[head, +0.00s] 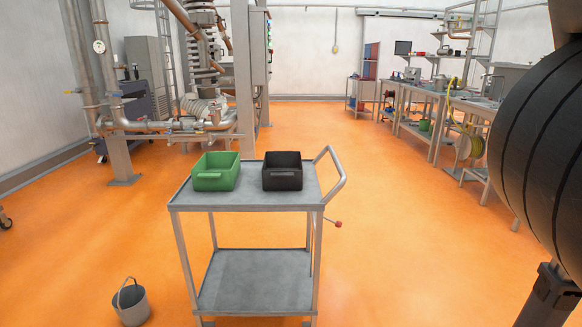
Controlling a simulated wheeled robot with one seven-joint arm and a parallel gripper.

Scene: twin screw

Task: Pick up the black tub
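The black tub (282,179) stands upright on the top shelf of a grey metal cart (250,198), toward the right side near the push handle. It is an open box with a handle on its front face. Its inside is dark, and I cannot tell whether it holds anything. Part of my own dark arm fills the right edge of the head view. My gripper is not in view.
A green tub (216,179) stands left of the black tub with a small gap. The cart's bent handle (335,185) rises at the right. A grey bucket (131,304) is on the floor at lower left. Workbenches (440,105) line the right; open orange floor surrounds the cart.

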